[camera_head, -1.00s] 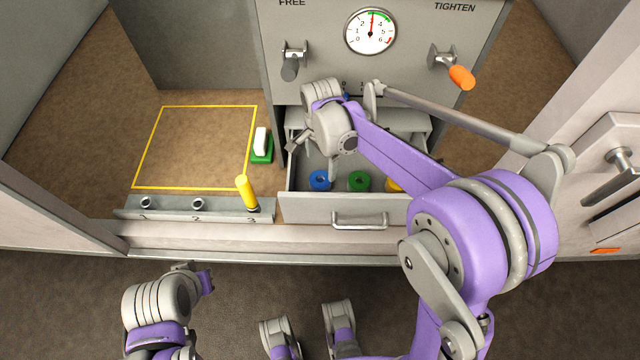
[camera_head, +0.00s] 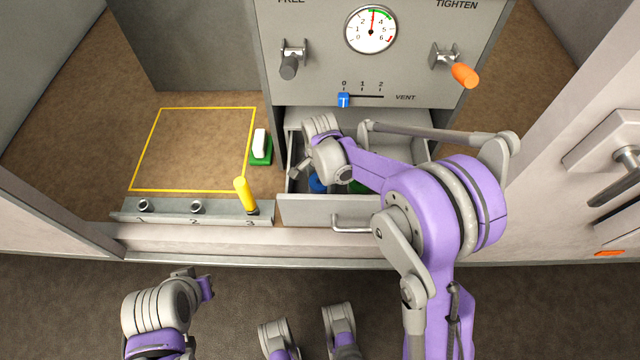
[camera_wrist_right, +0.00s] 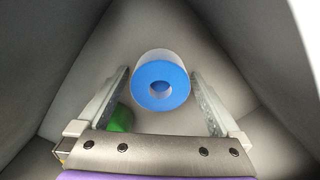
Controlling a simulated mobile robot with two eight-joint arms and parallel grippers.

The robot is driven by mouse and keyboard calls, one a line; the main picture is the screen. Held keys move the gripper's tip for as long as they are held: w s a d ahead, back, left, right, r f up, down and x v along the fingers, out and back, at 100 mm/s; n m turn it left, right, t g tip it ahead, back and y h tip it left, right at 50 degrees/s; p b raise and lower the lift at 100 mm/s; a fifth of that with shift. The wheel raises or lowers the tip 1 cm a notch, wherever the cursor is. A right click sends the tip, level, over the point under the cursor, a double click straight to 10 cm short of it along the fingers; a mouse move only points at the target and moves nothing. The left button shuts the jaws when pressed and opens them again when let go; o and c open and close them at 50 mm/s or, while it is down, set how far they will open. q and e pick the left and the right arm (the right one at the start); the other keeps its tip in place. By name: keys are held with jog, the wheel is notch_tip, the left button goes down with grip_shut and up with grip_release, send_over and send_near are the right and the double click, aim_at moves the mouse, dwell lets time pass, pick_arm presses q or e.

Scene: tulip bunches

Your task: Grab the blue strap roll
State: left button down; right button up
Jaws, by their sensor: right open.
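The blue strap roll (camera_head: 316,184) stands in the open drawer (camera_head: 310,211), partly hidden by my right wrist in the head view. In the right wrist view the blue strap roll (camera_wrist_right: 161,84) shows its blue ring face and dark centre hole, with a pale side. My right gripper (camera_wrist_right: 160,73) is open, with one finger on each side of the roll in that view. I see a gap on both sides and no clear contact. My left arm is low at the left, outside the cabinet; its fingers cannot be made out.
A green roll (camera_head: 359,187) sits in the drawer to the right; it shows in the wrist view too (camera_wrist_right: 120,118). Grey drawer walls surround the gripper closely. A yellow handle (camera_head: 245,194) stands on the numbered rail, near a green-and-white block (camera_head: 260,147). The yellow-outlined floor area is clear.

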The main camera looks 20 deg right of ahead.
jog(key=c, duration=1.4)
jog(key=shift+r, duration=0.1)
